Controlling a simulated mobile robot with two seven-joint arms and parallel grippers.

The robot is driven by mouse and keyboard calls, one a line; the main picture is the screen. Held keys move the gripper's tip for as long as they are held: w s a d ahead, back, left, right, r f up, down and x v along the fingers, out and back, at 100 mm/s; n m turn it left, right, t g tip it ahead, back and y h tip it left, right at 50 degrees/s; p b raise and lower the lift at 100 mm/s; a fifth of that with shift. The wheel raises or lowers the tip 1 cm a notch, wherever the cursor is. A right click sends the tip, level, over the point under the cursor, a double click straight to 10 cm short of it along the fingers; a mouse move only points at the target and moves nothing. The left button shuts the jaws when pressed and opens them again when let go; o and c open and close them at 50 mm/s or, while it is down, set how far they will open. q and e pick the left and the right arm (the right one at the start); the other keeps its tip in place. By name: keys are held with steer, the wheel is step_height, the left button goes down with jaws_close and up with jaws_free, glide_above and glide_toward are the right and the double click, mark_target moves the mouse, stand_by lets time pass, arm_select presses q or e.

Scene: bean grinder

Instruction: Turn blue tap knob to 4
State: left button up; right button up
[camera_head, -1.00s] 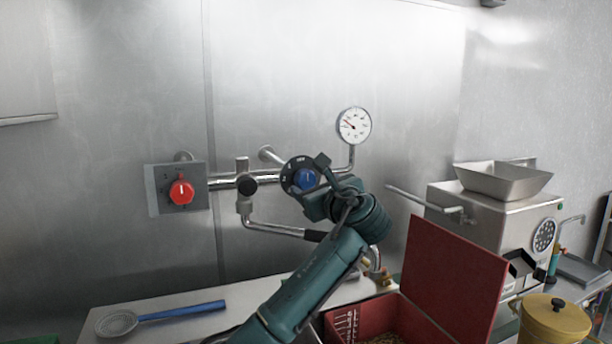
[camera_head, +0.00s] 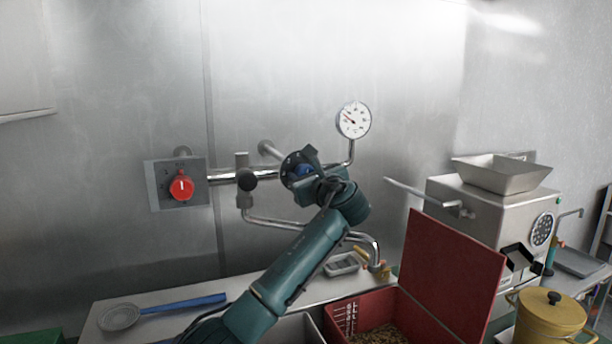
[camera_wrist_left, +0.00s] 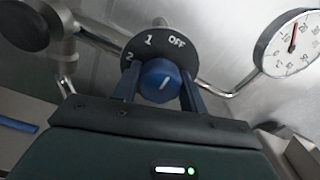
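The blue tap knob (camera_head: 303,170) sits on a black dial (camera_head: 287,170) on the wall pipe, mostly covered by my gripper in the head view. The dial (camera_wrist_left: 160,44) there shows OFF, 1 and 2; the other numbers are hidden. My left gripper (camera_head: 306,168) is at the knob with its fingers (camera_wrist_left: 160,78) apart, one on each side. Any contact is too close to tell. My right gripper is not in view.
A red knob (camera_head: 181,187) on a grey plate is left of the dial. A pressure gauge (camera_head: 353,120) stands above right. Below are a strainer with a blue handle (camera_head: 183,304), an open red box (camera_head: 455,280) and a yellow pot (camera_head: 549,318). A grinder (camera_head: 490,205) stands at the right.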

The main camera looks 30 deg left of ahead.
arm_select(q)
steer(key=c, duration=0.4)
steer(key=shift+c, duration=0.2)
